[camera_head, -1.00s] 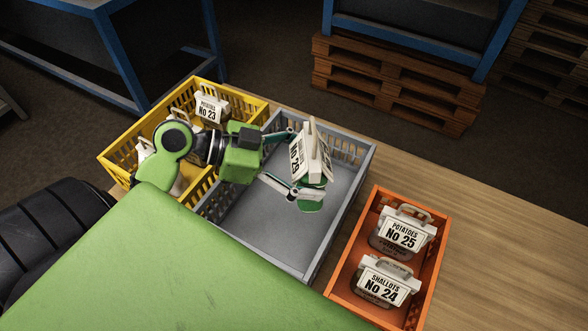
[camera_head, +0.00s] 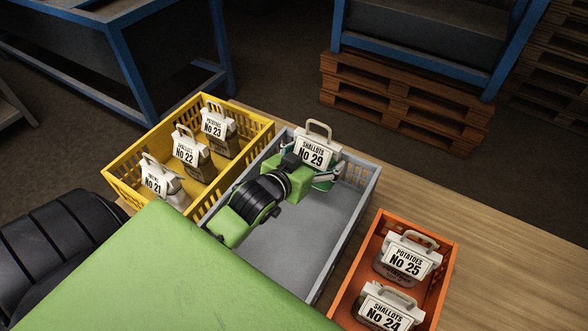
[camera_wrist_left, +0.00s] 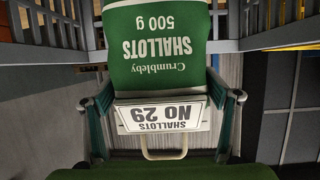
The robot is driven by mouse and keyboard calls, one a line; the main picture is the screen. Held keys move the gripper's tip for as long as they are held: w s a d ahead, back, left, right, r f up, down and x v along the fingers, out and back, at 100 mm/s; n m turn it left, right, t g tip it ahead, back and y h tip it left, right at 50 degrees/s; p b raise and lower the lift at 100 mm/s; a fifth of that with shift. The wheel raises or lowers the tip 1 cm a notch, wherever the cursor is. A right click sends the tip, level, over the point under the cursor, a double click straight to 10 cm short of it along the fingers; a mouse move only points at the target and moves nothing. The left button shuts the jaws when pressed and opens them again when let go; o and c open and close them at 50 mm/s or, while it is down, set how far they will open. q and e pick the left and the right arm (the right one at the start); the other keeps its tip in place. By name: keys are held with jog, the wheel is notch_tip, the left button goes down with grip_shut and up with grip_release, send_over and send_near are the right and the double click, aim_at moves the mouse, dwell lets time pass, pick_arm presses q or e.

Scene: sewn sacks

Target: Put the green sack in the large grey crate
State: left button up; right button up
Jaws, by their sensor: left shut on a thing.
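The green sack (camera_head: 316,152) has a white tag reading "Shallots No 29" and a handle loop on top. My left gripper (camera_head: 318,174) is shut on it and holds it at the far end of the large grey crate (camera_head: 349,228). In the left wrist view the green sack (camera_wrist_left: 157,48) hangs between the two fingers (camera_wrist_left: 162,102), its tag at finger level. The gripper hides most of the sack's body in the head view, so I cannot tell whether it touches the crate floor. The visible floor of the grey crate is bare.
A yellow crate (camera_head: 127,201) on the left holds sacks tagged 21, 22 and 23. An orange crate (camera_head: 444,262) on the right holds sacks 24 and 25. The wooden table (camera_head: 500,240) is clear to the right. Blue-framed benches and pallets (camera_head: 400,105) stand behind.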

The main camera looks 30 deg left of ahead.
pick_arm(q)
jog(key=shift+w+r, duration=0.35)
jog(key=shift+r, duration=0.5)
jog(key=shift+d+y, duration=0.1)
jog(key=shift+y, duration=0.2)
notch_tip(320, 180, down, 10)
jog(key=shift+r+p, duration=0.25)
jog(key=shift+p, duration=0.05)
jog(key=o, duration=1.6)
jog(key=shift+f, duration=0.1)
jog(key=shift+s, duration=0.15)
jog(key=b+v, duration=0.1)
jog(key=v, duration=1)
jog(key=shift+s+r, duration=0.3)
